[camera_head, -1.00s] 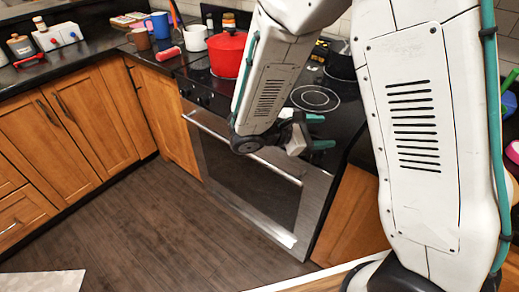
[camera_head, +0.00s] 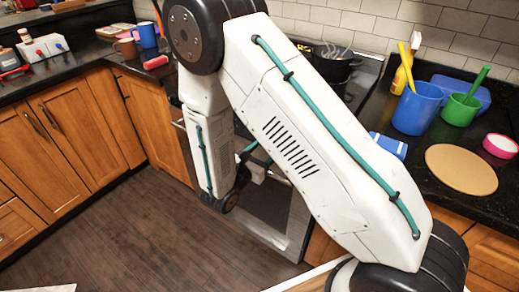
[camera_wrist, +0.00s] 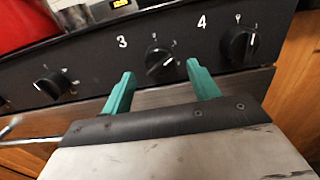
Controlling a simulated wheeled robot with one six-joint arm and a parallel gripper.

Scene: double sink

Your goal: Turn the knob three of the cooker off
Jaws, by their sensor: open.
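Knob three (camera_wrist: 160,61) is the black knob beside the white "3" on the cooker's dark front panel (camera_wrist: 95,62). Its grip looks slanted, while knob four (camera_wrist: 238,44) looks closer to upright. My gripper (camera_wrist: 160,70) is open, with one teal finger on each side of knob three, slightly below it in the wrist view. Contact cannot be told. In the head view, my arm covers most of the cooker (camera_head: 292,238) and its knobs; only a small part of my gripper (camera_head: 254,170) shows.
Another knob (camera_wrist: 52,85) is left of knob three. A red pot (camera_wrist: 25,22) stands above the panel, and a black pot (camera_head: 333,66) is at the back of the hob. Wooden cabinets (camera_head: 85,115) line the left; the floor (camera_head: 130,235) is clear.

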